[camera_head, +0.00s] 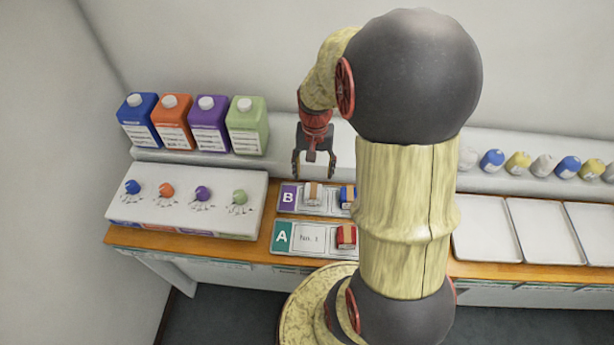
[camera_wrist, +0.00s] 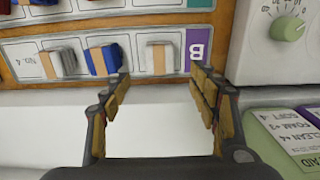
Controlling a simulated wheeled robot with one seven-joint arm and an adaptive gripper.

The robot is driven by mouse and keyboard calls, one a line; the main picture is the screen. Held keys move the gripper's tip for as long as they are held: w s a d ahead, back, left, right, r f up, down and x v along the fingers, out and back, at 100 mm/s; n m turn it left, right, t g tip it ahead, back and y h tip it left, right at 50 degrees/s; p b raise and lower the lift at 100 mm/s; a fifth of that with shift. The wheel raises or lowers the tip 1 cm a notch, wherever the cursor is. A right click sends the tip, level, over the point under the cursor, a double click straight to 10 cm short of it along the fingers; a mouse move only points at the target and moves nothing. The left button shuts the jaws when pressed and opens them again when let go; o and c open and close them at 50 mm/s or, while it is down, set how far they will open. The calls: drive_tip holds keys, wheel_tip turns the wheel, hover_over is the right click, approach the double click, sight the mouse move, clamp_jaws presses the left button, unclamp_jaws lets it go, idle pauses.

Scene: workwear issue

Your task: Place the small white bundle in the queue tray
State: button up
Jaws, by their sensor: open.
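A small white bundle with a tan band (camera_head: 313,186) sits in the strip beside the purple letter B; it also shows in the wrist view (camera_wrist: 150,61). My gripper (camera_head: 314,168) is open and empty, just behind and above that bundle. In the wrist view its fingertips (camera_wrist: 158,82) are spread and the bundle lies beyond the gap between them. A blue bundle (camera_wrist: 98,62) and a grey-white bundle (camera_wrist: 50,65) stand farther along the same strip. No label reads "queue", so I cannot tell which tray is the queue tray.
Strip A (camera_head: 283,238) in front holds a red bundle (camera_head: 346,231). Empty white trays (camera_head: 487,230) lie at the right. A dispenser panel with coloured knobs (camera_head: 218,197) stands at the left, with coloured jugs (camera_head: 247,134) behind it. My arm hides the middle of the counter.

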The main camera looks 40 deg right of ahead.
drive_tip(key=a+r+n+t, duration=0.3)
drive_tip(key=a+r+n, duration=0.2)
drive_tip(key=a+r, duration=0.85)
drive_tip(key=s+a+r+n+t, duration=0.2)
drive_tip(key=s+a+r+n, duration=0.2)
drive_tip(key=s+a+r, duration=0.3)
drive_tip(key=shift+s+a+n+t, duration=0.3)
drive_tip(key=shift+s+a+n, duration=0.1)
drive_tip(key=shift+a, duration=0.65)
drive_tip(key=shift+w, duration=0.1)
wheel_tip(320, 180, down, 2)
drive_tip(key=b, duration=0.2)
drive_tip(key=shift+f+b, duration=0.2)
drive_tip(key=shift+b, duration=0.1)
